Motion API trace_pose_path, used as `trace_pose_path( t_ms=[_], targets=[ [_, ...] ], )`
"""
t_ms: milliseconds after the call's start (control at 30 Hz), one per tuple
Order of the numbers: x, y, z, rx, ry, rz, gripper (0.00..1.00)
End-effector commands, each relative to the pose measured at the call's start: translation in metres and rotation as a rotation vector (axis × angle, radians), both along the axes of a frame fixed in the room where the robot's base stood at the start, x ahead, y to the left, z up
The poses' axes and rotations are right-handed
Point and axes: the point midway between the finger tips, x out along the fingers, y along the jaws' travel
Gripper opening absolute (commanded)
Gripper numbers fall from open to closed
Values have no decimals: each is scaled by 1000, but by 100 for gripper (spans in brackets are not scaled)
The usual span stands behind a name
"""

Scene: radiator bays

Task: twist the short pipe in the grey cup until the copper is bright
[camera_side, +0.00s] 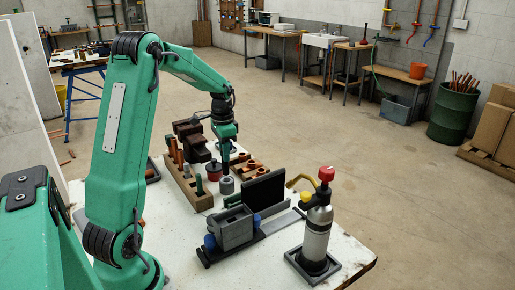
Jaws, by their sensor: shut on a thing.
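A small grey cylinder (226,187), which looks like the grey cup, stands just in front of and below the gripper. I cannot tell whether the pipe's end is inside it. How bright the copper is cannot be seen.
A wooden rack (187,186) with copper pieces and a dark red vise (188,137) stand left of the gripper.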

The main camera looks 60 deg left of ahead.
Motion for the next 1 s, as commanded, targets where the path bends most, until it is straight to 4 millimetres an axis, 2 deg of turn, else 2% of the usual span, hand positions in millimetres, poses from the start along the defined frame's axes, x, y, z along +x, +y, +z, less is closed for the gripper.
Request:
trace_pose_path(
  t_ms=[167, 1000],
  targets=[
    [0, 0, -12, -1, 1, 0, 0],
    [0, 0, -18, 0, 0, 0, 0]
  ],
)
